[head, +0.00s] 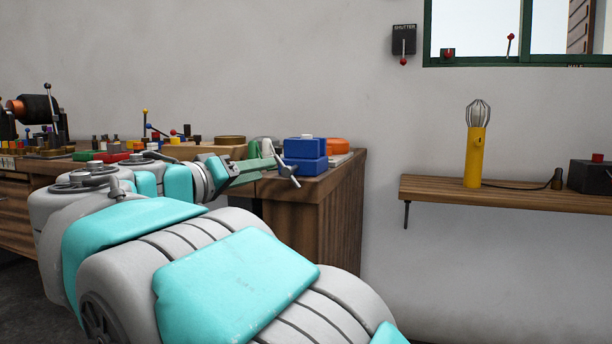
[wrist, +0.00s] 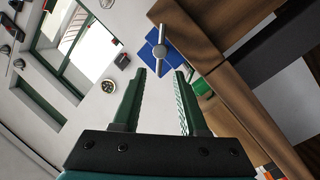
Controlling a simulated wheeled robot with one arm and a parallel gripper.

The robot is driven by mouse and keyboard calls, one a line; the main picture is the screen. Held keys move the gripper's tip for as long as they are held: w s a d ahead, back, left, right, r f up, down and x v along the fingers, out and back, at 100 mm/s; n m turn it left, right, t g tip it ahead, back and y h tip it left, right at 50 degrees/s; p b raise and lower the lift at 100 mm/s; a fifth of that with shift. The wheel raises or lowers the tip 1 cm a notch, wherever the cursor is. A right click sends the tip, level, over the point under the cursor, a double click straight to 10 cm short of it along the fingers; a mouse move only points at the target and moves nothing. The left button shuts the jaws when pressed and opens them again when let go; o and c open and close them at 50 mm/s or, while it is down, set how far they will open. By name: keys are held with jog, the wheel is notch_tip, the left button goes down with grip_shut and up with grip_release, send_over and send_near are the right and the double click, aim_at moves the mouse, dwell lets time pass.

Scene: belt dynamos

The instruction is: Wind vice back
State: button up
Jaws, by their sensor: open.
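The blue vice (head: 304,156) sits at the right end of the wooden bench. Its silver handle, a cross bar on a round hub (head: 287,171), faces out from the bench's front. In the wrist view the vice (wrist: 172,47) lies straight ahead, with the handle (wrist: 160,51) in front of it. My gripper (head: 268,164) is just left of the handle, fingers pointing at it. In the wrist view my gripper (wrist: 161,72) is open and empty, and one end of the bar lines up with the gap between the green fingertips. I cannot tell whether they touch it.
The wooden bench (head: 335,210) has an orange round thing (head: 338,146) behind the vice and several small coloured parts further left. A wall shelf (head: 500,194) at the right holds a yellow caged lamp (head: 475,155). The floor gap between bench and shelf looks clear.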

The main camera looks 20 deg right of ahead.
aim_at(281, 166)
jog(key=shift+x, duration=3.8)
jog(key=shift+c, duration=0.4)
grip_shut()
